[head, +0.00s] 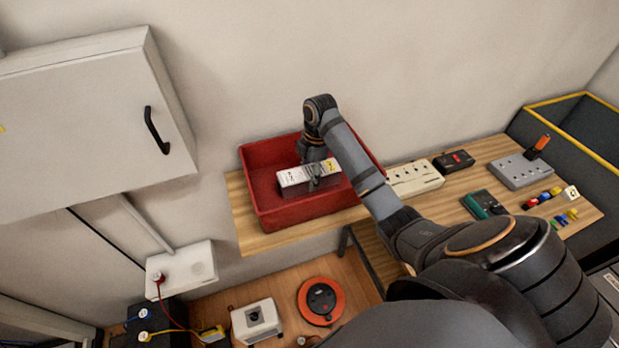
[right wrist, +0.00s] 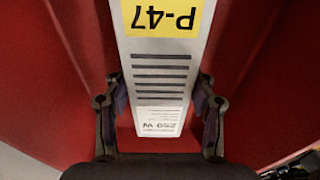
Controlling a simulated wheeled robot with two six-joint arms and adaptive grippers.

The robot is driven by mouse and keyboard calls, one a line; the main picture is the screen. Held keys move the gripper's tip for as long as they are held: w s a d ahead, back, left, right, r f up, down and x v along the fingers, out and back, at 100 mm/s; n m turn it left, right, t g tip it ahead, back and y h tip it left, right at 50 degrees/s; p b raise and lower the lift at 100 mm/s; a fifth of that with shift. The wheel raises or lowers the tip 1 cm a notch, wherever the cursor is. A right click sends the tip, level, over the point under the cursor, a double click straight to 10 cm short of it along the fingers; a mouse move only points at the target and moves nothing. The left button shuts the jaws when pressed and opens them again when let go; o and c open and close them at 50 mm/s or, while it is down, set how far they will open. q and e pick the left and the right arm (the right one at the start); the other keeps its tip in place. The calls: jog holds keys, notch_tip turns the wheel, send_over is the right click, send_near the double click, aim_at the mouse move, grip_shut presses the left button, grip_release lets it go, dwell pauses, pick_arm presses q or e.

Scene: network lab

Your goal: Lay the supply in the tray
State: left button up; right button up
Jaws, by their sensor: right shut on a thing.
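The supply (head: 310,177) is a pale box with vent slots and a yellow label reading P-47. It is in or just over the red tray (head: 270,212) on the wooden bench. My right gripper (head: 315,178) reaches down from above and is shut on the supply. In the right wrist view the supply (right wrist: 160,70) lies between the two fingers (right wrist: 160,108), with red tray walls on both sides. Whether the supply touches the tray floor cannot be told. My left gripper is not in view.
Right of the tray, the bench (head: 442,198) holds a beige socket strip (head: 414,179), a dark device (head: 454,161), a green meter (head: 484,204), a grey box (head: 520,171) and small coloured parts. A wall cabinet (head: 85,115) is at left. An orange reel (head: 321,300) lies below.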

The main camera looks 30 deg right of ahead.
aim_at(309, 172)
grip_shut()
jog(key=shift+w+r, duration=0.1)
jog(key=shift+w+r+b, duration=0.1)
jog(key=shift+r+b, duration=0.25)
jog(key=shift+r, duration=0.25)
jog(key=r+p, duration=0.3)
jog(key=shift+s, duration=0.3)
jog(key=s+a+r+p, duration=0.1)
jog(key=s+r, duration=0.1)
jog(key=s, duration=0.2)
jog(key=s+r+p, duration=0.2)
jog(key=s+r, duration=0.1)
jog(key=s+a+r+p, duration=0.1)
jog(key=s+r+p, duration=0.1)
jog(key=s, duration=0.2)
jog(key=shift+s+a+r, duration=0.3)
jog(key=shift+s+r, duration=0.05)
jog(key=shift+s+a+r, duration=0.2)
jog(key=shift+s, duration=0.25)
jog(key=shift+s+a+r, duration=0.15)
jog(key=shift+s, duration=0.25)
